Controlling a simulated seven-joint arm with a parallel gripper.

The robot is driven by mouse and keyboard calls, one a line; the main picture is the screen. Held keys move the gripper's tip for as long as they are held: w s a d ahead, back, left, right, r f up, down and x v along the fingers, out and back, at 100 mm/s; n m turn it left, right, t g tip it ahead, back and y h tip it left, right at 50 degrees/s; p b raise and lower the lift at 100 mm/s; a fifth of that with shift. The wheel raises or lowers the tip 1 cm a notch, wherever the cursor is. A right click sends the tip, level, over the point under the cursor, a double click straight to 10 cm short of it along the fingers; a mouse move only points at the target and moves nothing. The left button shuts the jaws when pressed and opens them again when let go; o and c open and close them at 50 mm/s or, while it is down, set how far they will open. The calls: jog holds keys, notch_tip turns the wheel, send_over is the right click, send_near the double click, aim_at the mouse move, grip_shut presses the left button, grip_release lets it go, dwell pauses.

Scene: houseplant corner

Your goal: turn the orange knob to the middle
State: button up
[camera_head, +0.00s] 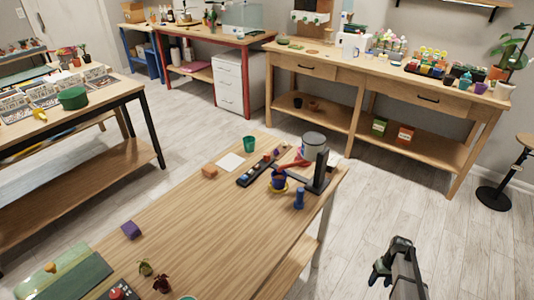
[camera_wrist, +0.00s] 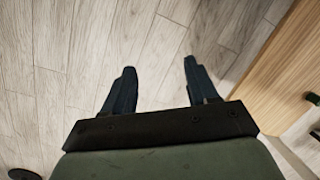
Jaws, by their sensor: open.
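My gripper (camera_head: 382,264) is at the lower right in the head view, over the floor to the right of the wooden table (camera_head: 190,215). In the wrist view its two fingers (camera_wrist: 160,68) are spread with only floor between them. A small orange-yellow knob-like piece (camera_head: 50,267) sits on a green board (camera_head: 68,280) at the table's near left corner. A dark strip (camera_head: 258,170) with small coloured parts lies near the table's far end. I cannot tell for sure which piece is the orange knob or where it points. My gripper is well apart from both.
The table edge shows right in the wrist view (camera_wrist: 270,75). The table's middle is clear.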

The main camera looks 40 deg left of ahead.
jog(key=w+a+r+n+t+y, duration=0.1)
jog(key=w+a+r+n+t, duration=0.15)
jog(key=w+a+r, duration=1.25)
jog(key=w+a+r+n+t+y, duration=0.1)
jog(key=w+a+r+n, duration=0.3)
jog(key=w+a+r, duration=1)
notch_tip(320, 180, up, 18)
jog(key=n+g+h, duration=0.1)
jog(key=n+h, duration=0.1)
jog(key=n, duration=0.4)
send_over(267, 154)
notch_tip(267, 154, down, 13)
jog(key=shift+f, duration=0.1)
jog(key=c, duration=1.1)
